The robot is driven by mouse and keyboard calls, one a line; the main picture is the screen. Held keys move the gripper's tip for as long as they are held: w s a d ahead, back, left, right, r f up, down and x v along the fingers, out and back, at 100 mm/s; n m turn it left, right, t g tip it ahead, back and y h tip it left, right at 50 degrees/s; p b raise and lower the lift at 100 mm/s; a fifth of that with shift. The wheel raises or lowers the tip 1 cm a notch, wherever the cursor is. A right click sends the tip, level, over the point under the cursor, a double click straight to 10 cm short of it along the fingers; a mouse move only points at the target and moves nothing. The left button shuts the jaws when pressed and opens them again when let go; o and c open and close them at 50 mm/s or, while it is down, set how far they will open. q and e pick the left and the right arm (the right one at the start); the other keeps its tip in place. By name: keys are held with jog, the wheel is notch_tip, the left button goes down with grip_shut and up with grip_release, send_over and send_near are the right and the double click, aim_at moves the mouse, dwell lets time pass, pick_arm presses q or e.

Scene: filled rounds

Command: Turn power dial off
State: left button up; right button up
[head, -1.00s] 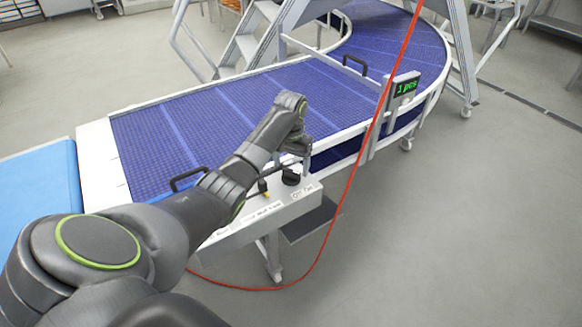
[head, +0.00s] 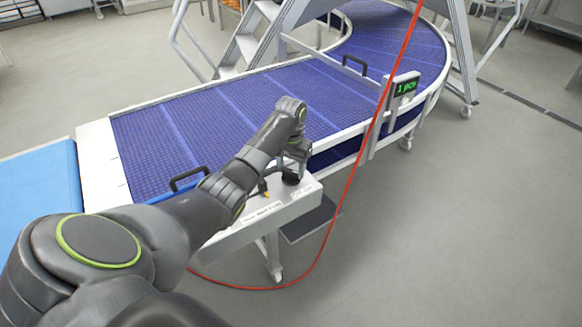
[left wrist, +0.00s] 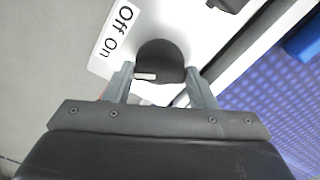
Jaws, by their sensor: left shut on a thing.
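The black power dial (head: 291,179) sits on top of the pale control box beside the conveyor. In the left wrist view the dial (left wrist: 162,58) is round and dark, with a white mark on its near side. A white label reading "Off On" (left wrist: 117,32) lies beside it. My left gripper (head: 293,170) is down at the dial, its fingers on either side of it. In the left wrist view the gripper (left wrist: 160,83) is shut on the dial's near part. My right gripper is out of view.
The control box (head: 258,222) also has a yellow part and other labels. A blue conveyor (head: 240,100) curves behind it, with a small green display (head: 405,88). A red cable (head: 347,200) hangs to the right. The floor at right is clear.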

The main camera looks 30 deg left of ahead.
pick_arm(q)
jog(key=shift+r+m+p, duration=0.25)
jog(key=shift+m+p, duration=0.95)
jog(key=shift+p, duration=0.05)
jog(key=m+p, duration=0.1)
jog(key=m, duration=0.1)
jog(key=shift+m+p, duration=0.35)
jog(key=shift+m, duration=0.05)
jog(key=m+p, duration=0.1)
jog(key=m, duration=0.2)
jog(key=shift+f, duration=0.1)
jog(key=shift+w+m+p, duration=0.1)
jog(key=shift+m+p, duration=0.55)
jog(key=shift+m, duration=1.15)
jog(key=o, duration=1)
jog(key=shift+f, duration=0.1)
